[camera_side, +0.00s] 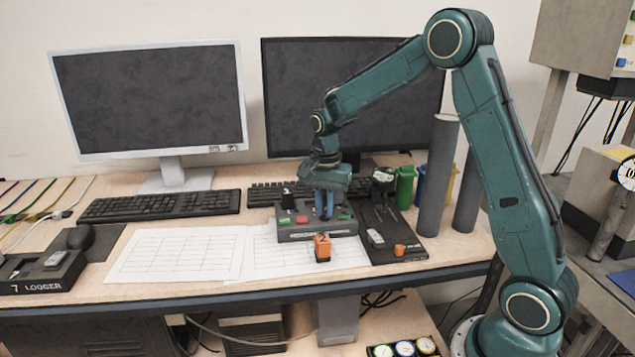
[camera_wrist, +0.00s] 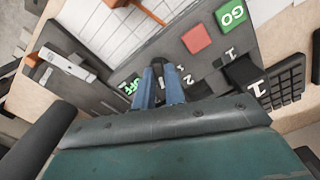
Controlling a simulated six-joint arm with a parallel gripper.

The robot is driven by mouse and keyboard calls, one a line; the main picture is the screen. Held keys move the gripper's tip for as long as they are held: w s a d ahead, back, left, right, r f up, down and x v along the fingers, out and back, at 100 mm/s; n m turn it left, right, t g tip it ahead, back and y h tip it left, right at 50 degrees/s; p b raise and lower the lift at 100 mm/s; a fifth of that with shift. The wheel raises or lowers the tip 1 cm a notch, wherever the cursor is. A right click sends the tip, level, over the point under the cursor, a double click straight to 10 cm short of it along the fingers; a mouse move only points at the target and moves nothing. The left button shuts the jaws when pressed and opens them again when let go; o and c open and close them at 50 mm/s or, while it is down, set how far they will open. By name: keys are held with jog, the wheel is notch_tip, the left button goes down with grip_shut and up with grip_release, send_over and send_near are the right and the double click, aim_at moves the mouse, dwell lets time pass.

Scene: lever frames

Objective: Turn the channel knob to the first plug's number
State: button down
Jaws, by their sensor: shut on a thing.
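The grey control box (camera_side: 317,232) stands on the desk before the right monitor. Its face shows a red button (camera_wrist: 196,39), a green GO button (camera_wrist: 232,13), a green OFF label (camera_wrist: 131,86) and small white numbers. My gripper (camera_side: 323,208) points down over the box, its blue fingers (camera_wrist: 160,88) shut on the dark channel knob (camera_wrist: 157,64). The fingers hide most of the knob, so its setting cannot be told. An orange plug (camera_side: 322,247) with a dark mark, possibly a 2, is at the box's front. A black block (camera_wrist: 245,75) marked 1 is on the box.
A black tray (camera_side: 408,228) right of the box holds a silver piece (camera_side: 376,238) and another orange piece (camera_side: 400,250). Paper sheets (camera_side: 175,255) lie left and in front. Green and blue cups stand behind the tray. A logger unit (camera_side: 40,275) sits far left.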

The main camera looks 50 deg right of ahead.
aim_at(325, 211)
jog(key=shift+r+m, duration=0.1)
jog(key=shift+m, duration=1.8)
jog(key=c, duration=1.5)
grip_release()
jog(key=shift+o, duration=0.2)
jog(key=shift+r, duration=0.1)
notch_tip(325, 211, up, 14)
jog(key=shift+f, duration=0.2)
